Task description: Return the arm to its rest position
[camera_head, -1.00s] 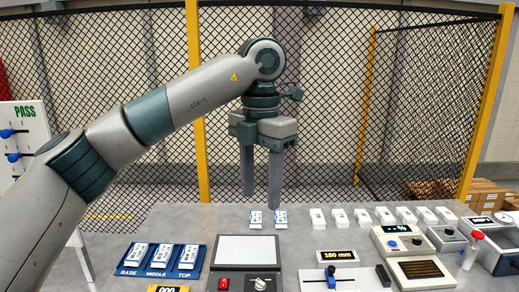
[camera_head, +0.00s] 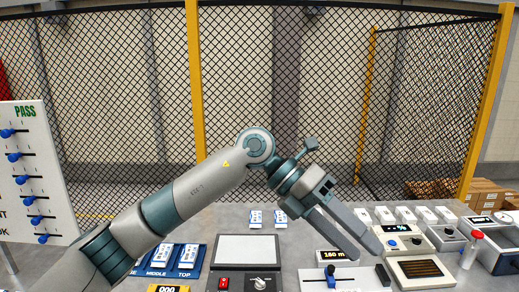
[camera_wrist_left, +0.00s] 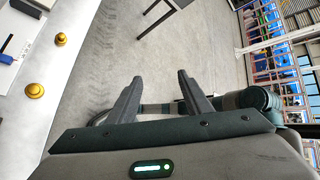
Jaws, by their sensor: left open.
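My left gripper (camera_head: 365,253) hangs over the right half of the grey worktable in the head view. It is tilted, with its fingers pointing down and to the right. Its fingers stand apart in the left wrist view (camera_wrist_left: 159,77), with nothing between them; grey floor shows beyond. My left arm (camera_head: 190,195) comes in from the lower left and bends at a joint above the table. The fingers partly cover the display box (camera_head: 332,255) and some white blocks. My right gripper is not in view.
The worktable (camera_head: 225,214) carries a grey pad (camera_head: 246,248), white-and-blue blocks (camera_head: 256,217), a blue tray (camera_head: 203,262), a control box (camera_head: 402,241) and a red-knobbed lever (camera_head: 476,236). A PASS board (camera_head: 35,170) stands at left. Mesh fence (camera_head: 300,100) closes the back. Air above the table is free.

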